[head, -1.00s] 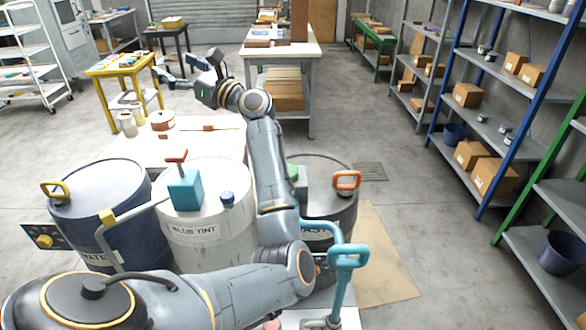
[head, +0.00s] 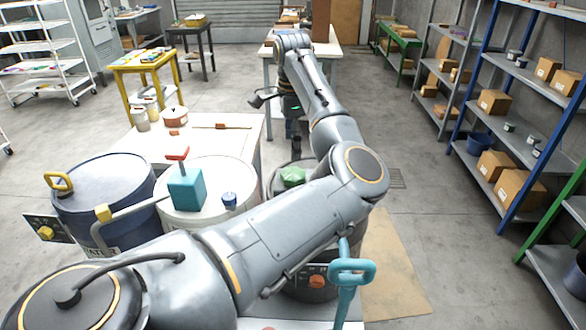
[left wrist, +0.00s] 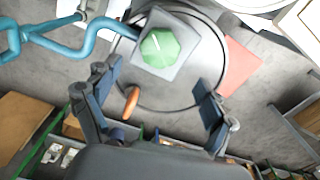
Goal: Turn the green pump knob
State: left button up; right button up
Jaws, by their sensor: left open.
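The green pump knob (left wrist: 160,46) is a faceted green cap on a grey square housing (left wrist: 183,62) on top of a dark drum (left wrist: 212,55). In the head view the green knob (head: 292,176) shows beside my arm, which hides much of the drum. My left gripper (head: 296,138) hangs beyond the drum in that picture, open and empty. In the left wrist view its fingers (left wrist: 157,78) are spread wide, with the knob ahead of and between the tips, apart from them. My right gripper is in neither view.
An orange handle (left wrist: 131,101) stands on the same drum, between my fingers in the wrist view. A teal pipe with a handle (head: 351,270) rises near the drum. White (head: 215,170) and blue (head: 105,185) drums stand left.

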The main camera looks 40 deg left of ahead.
aim_at(293, 173)
pick_arm(q)
notch_tip(293, 173, down, 8)
jog(key=shift+r+p, duration=0.2)
jog(key=shift+p, duration=0.65)
jog(key=shift+f, duration=0.6)
